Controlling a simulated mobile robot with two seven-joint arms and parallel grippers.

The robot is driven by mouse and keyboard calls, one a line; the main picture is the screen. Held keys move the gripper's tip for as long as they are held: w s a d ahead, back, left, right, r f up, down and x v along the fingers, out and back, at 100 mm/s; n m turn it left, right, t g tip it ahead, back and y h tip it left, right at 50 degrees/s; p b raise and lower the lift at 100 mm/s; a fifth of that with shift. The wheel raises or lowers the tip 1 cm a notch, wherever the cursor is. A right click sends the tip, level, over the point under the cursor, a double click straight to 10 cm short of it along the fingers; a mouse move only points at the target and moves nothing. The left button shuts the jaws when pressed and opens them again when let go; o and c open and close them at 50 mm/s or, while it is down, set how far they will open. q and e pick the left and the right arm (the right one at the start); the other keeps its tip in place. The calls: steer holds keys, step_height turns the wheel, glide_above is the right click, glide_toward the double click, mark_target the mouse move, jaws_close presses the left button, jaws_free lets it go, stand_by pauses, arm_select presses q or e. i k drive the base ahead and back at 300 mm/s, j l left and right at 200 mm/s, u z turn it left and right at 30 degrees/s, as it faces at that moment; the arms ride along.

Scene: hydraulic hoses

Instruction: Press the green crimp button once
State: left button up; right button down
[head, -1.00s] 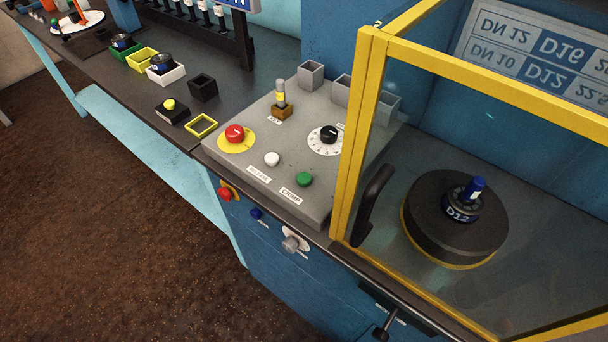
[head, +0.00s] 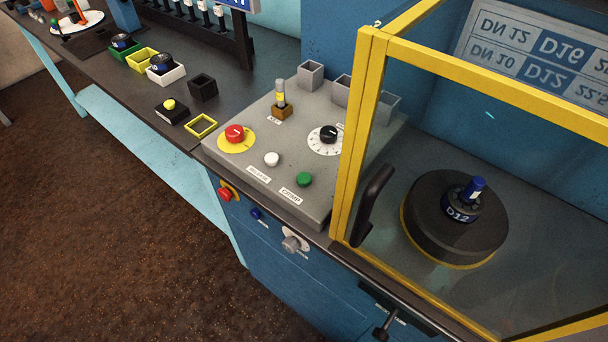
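The green crimp button (head: 304,180) is a round cap on the sloped grey control panel (head: 230,165), near its front right edge, with a CRIMP label beside it. It stands raised above the panel. A white button (head: 272,159) with its own label sits to its left. The panel also carries a red emergency knob (head: 235,133) on a yellow disc, a black dial (head: 328,134) and a key-like switch (head: 281,100). Neither of my grippers shows in the head view.
A yellow-framed clear guard (head: 364,130) stands right of the button, with a black handle (head: 373,200). Behind it is a round black die (head: 455,217) marked D12 with a blue-topped piece. Small bins and blocks (head: 165,70) line the bench to the left.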

mark_target(303, 179)
steer(key=i+j+z, duration=0.1)
steer(key=j+z, duration=0.3)
steer(key=j, duration=0.75)
steer(key=j+z, duration=0.4)
steer(key=j, duration=0.7)
steer(key=k, duration=0.05)
